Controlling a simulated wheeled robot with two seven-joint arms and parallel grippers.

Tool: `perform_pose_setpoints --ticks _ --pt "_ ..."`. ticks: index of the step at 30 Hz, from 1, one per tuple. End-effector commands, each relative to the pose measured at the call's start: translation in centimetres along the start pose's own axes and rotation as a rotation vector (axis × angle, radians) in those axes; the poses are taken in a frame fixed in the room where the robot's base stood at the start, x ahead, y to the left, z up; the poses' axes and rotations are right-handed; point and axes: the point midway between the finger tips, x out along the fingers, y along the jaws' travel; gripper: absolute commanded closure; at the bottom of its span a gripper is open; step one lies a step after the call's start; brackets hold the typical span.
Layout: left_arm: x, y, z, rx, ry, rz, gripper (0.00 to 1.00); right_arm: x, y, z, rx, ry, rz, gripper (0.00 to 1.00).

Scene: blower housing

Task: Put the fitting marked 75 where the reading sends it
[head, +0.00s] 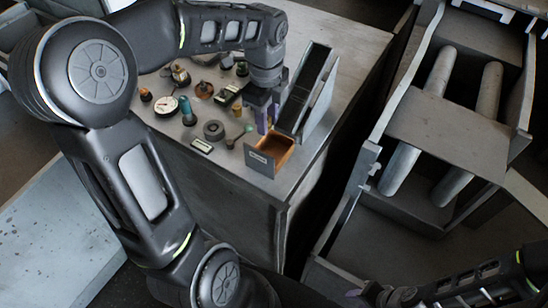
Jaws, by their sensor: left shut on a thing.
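My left gripper (264,118) points down over the right part of the grey cabinet top, just behind a small open drawer-like box (272,152) with an orange-brown inside. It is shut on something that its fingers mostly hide. I cannot make out a fitting marked 75 at this size. A round white dial gauge (166,105) lies among the small parts; its reading is too small to tell. My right gripper (372,293) is low at the bottom, away from the cabinet, and its jaws are unclear.
Several small fittings, a dark ring (213,130), a teal part (187,111) and a small display (202,146) crowd the cabinet top (235,170). A tall, narrow open grey bin (306,92) stands right of my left gripper. A metal frame with rollers (402,165) stands at right.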

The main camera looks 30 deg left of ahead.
Motion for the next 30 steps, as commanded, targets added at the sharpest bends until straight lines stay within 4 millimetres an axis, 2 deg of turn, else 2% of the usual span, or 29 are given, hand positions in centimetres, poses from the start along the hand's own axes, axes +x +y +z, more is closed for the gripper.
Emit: perform_pose_setpoints --ticks 1,6,16,17,26,30 --pt "1.1 0.0 0.0 0.000 0.000 0.001 1.00 0.9 0.3 0.0 -0.001 0.001 -0.002 0.64" --pt "2.2 0.0 0.0 0.000 0.000 0.000 1.00 1.7 0.4 -0.1 -0.003 0.005 -0.005 0.64" --pt "2.2 0.0 0.0 0.000 0.000 0.000 1.00 1.6 0.3 -0.1 -0.004 0.006 -0.007 0.64" --pt "2.2 0.0 0.0 0.000 0.000 0.000 0.72 1.6 0.3 -0.1 -0.004 0.006 -0.007 0.64" --pt "2.2 0.0 0.0 0.000 0.000 0.000 0.47 1.7 0.4 -0.1 -0.004 0.005 -0.006 0.64" --pt "2.2 0.0 0.0 0.000 0.000 0.000 0.47 1.7 0.4 -0.1 -0.004 0.005 -0.006 0.64"
